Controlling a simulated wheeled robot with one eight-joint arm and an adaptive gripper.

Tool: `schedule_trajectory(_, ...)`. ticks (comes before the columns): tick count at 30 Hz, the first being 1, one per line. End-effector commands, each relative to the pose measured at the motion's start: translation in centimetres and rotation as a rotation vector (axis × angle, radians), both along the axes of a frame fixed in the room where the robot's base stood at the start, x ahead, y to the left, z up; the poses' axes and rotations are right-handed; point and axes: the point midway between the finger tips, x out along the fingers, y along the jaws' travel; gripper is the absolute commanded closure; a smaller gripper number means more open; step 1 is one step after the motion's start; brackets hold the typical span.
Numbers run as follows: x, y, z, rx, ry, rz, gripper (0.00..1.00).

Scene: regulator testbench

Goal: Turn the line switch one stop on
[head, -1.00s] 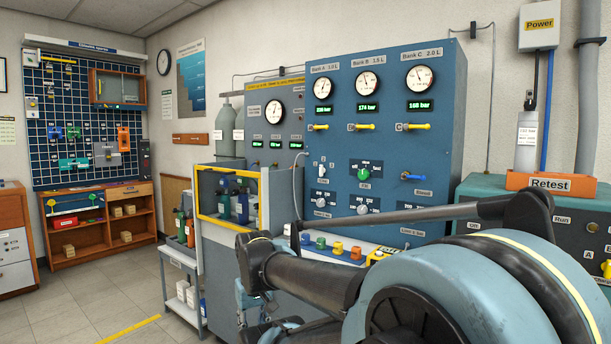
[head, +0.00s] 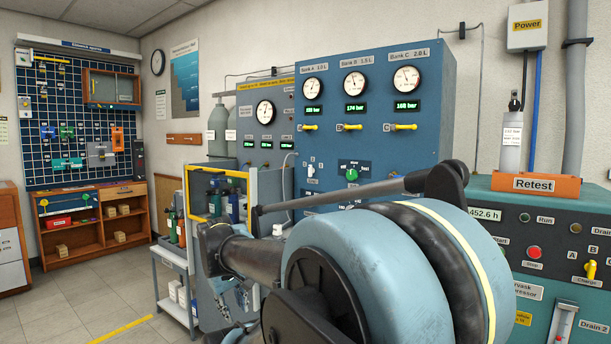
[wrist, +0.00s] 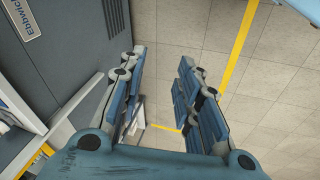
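The blue test panel (head: 384,85) stands in the middle of the head view. A green rotary knob (head: 351,174) and a white switch (head: 311,170) sit low on it. Their labels are too small to read, so I cannot tell which is the line switch. My arm hides the panel's lower part, including the lower knobs. My gripper (wrist: 160,65) is open in the wrist view, its two fingers apart with only floor between them. It points down beside a grey cabinet and touches no switch. In the head view it is mostly hidden behind my arm.
A green compressor console (head: 515,235) with an orange Retest block (head: 535,188) stands at the right. A yellow-framed case with bottles and a small trolley (head: 176,285) stand left of my arm. A wooden shelf unit (head: 97,225) is far left. Floor (head: 75,305) is clear at left.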

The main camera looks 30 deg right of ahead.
Motion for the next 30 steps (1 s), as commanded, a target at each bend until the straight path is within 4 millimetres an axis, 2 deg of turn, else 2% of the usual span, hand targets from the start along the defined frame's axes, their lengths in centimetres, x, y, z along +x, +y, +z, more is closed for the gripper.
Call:
schedule_trajectory(3,3.6,-4.4,3.3,-0.192,0.001,0.116,0.69)
schedule_trajectory(8,8.3,-10.1,8.0,-0.460,0.048,0.285,0.69)
schedule_trajectory(18,18.2,-20.9,18.4,-1.008,0.331,0.635,0.69)
schedule_trajectory(24,24.1,-26.0,24.1,-1.291,0.607,0.831,0.69)
schedule_trajectory(30,28.6,-29.5,27.9,-1.482,0.893,0.980,0.69)
